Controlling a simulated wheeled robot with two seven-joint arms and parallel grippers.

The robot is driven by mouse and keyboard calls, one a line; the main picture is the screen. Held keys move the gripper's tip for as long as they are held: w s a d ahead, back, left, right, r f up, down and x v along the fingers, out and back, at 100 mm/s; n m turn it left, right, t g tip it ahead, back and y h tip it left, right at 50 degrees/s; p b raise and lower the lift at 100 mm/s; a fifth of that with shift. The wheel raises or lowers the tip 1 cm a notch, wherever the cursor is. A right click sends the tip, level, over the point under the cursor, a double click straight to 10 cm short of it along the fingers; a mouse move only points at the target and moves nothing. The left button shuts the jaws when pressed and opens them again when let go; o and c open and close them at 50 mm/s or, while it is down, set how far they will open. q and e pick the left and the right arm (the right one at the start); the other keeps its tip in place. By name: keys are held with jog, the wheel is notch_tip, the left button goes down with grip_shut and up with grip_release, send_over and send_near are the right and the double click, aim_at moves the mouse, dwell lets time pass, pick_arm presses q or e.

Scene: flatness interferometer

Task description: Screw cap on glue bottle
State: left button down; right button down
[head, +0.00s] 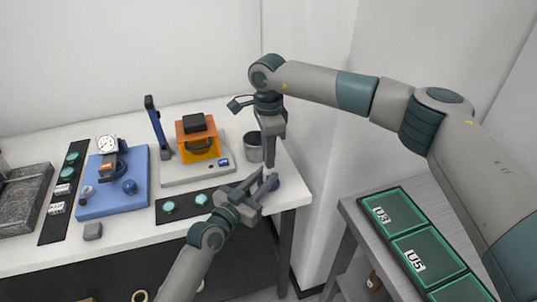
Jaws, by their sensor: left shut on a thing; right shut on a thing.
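My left gripper (264,181) reaches in from the lower left to the right end of the white bench. It is shut around a small dark blue thing (274,183), which seems to be the glue bottle; the fingers hide much of it. My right gripper (270,164) points straight down just above the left gripper's fingertips. It is shut, apparently on the cap, which is too small and covered to make out. I cannot tell whether cap and bottle touch.
A grey metal cup (253,147) stands just behind the grippers. The orange instrument (198,139) on its grey base, a black strip with teal discs (187,206) and a blue gauge stand (112,185) lie to the left. A side table holds green trays (392,213). A brown bottle (374,281) is low beneath it.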

jog(key=m, duration=1.7)
jog(key=shift+m, duration=0.4)
jog(key=m, duration=0.4)
jog(key=c, duration=1.7)
grip_release()
jog(key=shift+r, duration=2.25)
